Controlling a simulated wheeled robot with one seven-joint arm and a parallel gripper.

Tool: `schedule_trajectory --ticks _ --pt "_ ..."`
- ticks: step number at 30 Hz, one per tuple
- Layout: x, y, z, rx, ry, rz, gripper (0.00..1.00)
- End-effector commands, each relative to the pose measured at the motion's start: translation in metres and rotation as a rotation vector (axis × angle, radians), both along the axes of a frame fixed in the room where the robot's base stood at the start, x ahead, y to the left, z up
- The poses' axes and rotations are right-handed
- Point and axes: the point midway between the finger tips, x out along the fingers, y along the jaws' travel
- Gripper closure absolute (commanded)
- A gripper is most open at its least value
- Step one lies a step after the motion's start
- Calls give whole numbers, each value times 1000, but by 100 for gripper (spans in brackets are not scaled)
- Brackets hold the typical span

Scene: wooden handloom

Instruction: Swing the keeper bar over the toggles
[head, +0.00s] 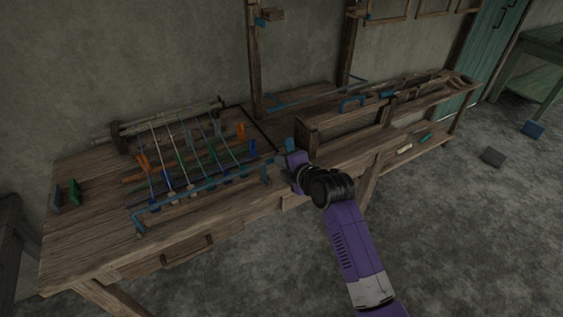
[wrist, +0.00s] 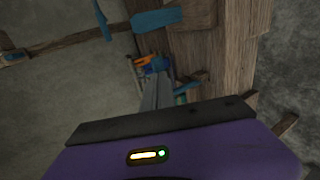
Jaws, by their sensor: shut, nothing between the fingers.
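The keeper bar (head: 205,187) is a long, thin blue bar slanting across the front of the loom bench in the head view, with a bent end at the left. The toggles (head: 172,198) are small pieces at the lower ends of several stretched cords, close along the bar. I cannot tell whether the bar lies over them or just beside them. My gripper (head: 287,163) is at the bar's right end, by a blue upright piece; its fingertips are partly hidden. In the wrist view the grey fingers (wrist: 157,90) are together and empty. Contact with the bar cannot be told.
Orange pegs (head: 143,161) stand among the cords. Green and dark blocks (head: 74,192) sit at the bench's left end. A wooden trough (head: 345,133) with a blue handle (head: 352,103) stands right of my gripper. Wooden posts (head: 256,60) rise behind.

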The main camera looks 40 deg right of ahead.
Motion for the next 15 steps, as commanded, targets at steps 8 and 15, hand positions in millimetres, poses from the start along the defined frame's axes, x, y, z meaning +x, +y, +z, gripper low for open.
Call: schedule_trajectory --ticks 8,15 --pt "10 -3 12 24 87 1 100" --pt "27 -8 15 71 250 2 100"
